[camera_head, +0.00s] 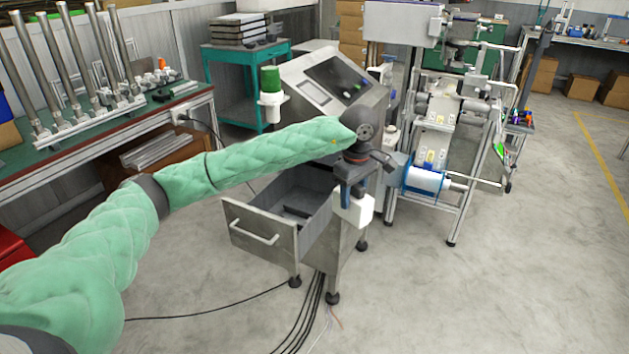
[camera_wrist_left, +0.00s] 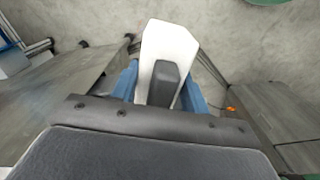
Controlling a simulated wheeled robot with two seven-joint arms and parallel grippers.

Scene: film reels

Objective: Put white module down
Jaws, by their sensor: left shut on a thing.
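The white module (camera_head: 355,208) is a small white block in front of the right side of the metal cabinet in the head view. My left gripper (camera_head: 352,192) is shut on it and points down, with the module hanging below the fingers. In the left wrist view the white module (camera_wrist_left: 168,50) sits between the blue fingers of the left gripper (camera_wrist_left: 165,88), with a dark grey block against its face. Grey floor shows beyond it. I cannot tell whether the module touches the cabinet. My right gripper is not in view.
The metal cabinet (camera_head: 335,235) has an open drawer (camera_head: 262,235) to the left of the gripper and a sloped control panel on top. A machine frame with a blue-and-white roll (camera_head: 424,179) stands to the right. Cables (camera_head: 310,310) lie on the floor. The right foreground floor is clear.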

